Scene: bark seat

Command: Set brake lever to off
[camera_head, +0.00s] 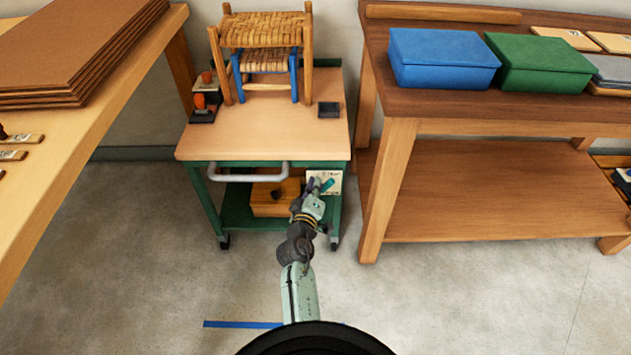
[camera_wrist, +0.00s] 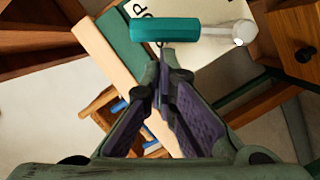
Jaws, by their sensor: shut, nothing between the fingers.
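The brake lever has a teal handle (camera_wrist: 175,28) on a pale metal stem with a rounded end at the right of the wrist view. It sits in front of a white lettered plate (camera_wrist: 205,52) whose wording is only partly visible. In the head view, the lever (camera_head: 328,185) and plate (camera_head: 335,176) are at the cart's front right, under the top. My gripper (camera_wrist: 164,56) is shut and empty, its fingertips close to the handle's near edge. I cannot tell whether they touch it. In the head view, my gripper (camera_head: 313,188) partly covers the plate.
The cart (camera_head: 265,142) has a grey push handle (camera_head: 248,177) left of the plate and a wooden box (camera_head: 268,202) on its lower shelf. A woven stool (camera_head: 265,30) stands on top. A workbench (camera_head: 388,190) stands close on the right. The floor in front is clear except for blue tape (camera_head: 243,324).

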